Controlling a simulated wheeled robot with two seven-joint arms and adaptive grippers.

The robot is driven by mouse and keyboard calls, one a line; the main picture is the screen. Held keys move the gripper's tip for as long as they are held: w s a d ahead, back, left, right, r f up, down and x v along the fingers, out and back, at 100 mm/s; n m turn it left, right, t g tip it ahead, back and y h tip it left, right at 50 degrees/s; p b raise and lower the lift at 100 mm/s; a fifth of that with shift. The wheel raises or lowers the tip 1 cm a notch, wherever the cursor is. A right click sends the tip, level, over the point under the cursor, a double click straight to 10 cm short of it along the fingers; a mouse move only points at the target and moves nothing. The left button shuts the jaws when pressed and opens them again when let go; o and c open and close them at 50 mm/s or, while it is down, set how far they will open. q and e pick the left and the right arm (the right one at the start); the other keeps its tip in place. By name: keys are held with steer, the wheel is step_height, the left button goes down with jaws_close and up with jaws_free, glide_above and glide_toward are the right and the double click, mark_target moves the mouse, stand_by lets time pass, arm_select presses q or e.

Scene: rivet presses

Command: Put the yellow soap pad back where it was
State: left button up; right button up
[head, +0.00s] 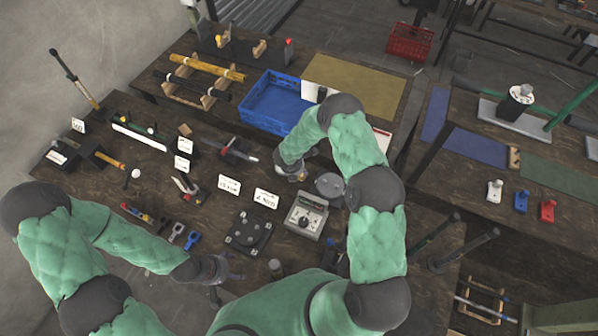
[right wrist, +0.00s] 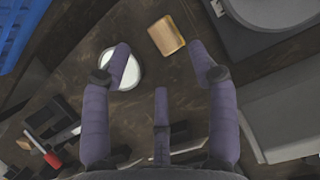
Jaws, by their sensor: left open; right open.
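In the right wrist view a small yellow-tan block, which looks like the soap pad (right wrist: 166,35), lies on the dark wooden bench just beyond my right fingertips. A round white-topped thing (right wrist: 124,70) stands beside it, partly behind the left-hand finger. My right gripper (right wrist: 160,68) is open and empty above the bench. In the head view my right gripper (head: 293,174) is low over the bench, near the blue crate; I cannot make out the pad there. My left gripper (head: 222,270) is open near the front of the bench, with nothing seen in it.
A blue crate (head: 246,117) stands behind my right gripper. White label cards (head: 229,184), a grey scale-like device (head: 306,216) and a dark plate (head: 248,233) are close by. Several tools lie to the left. A dark round-topped device (right wrist: 265,12) borders the pad's right.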

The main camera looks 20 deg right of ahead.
steer(key=v, duration=0.6)
steer(key=shift+r, duration=0.2)
